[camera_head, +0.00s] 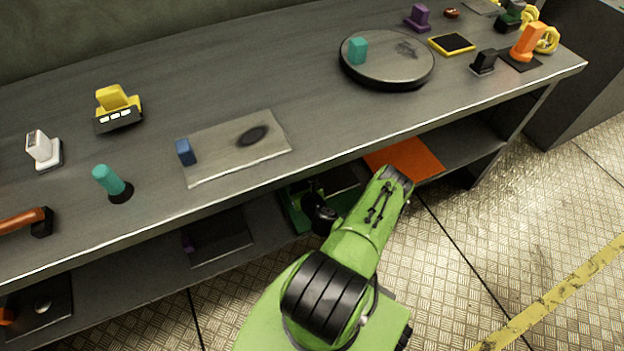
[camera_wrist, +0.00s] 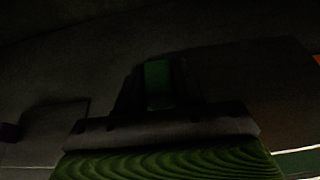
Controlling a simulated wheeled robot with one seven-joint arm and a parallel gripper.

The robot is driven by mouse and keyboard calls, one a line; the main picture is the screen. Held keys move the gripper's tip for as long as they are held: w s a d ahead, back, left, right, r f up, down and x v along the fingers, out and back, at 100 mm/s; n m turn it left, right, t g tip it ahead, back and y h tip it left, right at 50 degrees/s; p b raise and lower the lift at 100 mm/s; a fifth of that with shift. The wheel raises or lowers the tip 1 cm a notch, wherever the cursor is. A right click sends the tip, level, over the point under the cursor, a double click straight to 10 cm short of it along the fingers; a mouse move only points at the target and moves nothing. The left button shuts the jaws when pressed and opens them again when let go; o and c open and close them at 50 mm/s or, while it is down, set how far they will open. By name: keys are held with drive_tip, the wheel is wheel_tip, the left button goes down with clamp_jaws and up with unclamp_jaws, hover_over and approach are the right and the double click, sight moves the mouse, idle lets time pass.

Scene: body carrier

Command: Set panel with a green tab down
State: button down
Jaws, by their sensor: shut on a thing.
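The wrist view is very dark. It shows a green tab (camera_wrist: 158,85) standing in the middle, just beyond the dark bar of my gripper (camera_wrist: 160,122). My gripper is shut on the panel with a green tab. The panel's own plate is hard to make out against the dark shelf. In the head view my arm reaches under the tabletop to the lower shelf, and the fingertips are hidden there. I cannot tell whether the panel touches the shelf.
On the lower shelf, an orange sheet (camera_head: 405,158) lies right of my arm and a dark panel with a purple tab (camera_head: 220,240) lies left. A green edge (camera_head: 293,212) shows beside my wrist. The tabletop (camera_head: 270,90) overhangs the shelf and carries a round turntable (camera_head: 400,70).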

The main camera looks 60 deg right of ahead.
drive_tip(key=shift+w+d+f, duration=0.1)
drive_tip(key=shift+w+f, duration=0.1)
drive_tip(key=shift+f, duration=0.1)
wheel_tip(320, 180, down, 9)
drive_tip(key=b, duration=0.5)
drive_tip(key=shift+f, duration=0.2)
drive_tip(key=shift+r, duration=0.15)
drive_tip(key=shift+s, duration=0.1)
drive_tip(key=c, duration=0.7)
unclamp_jaws()
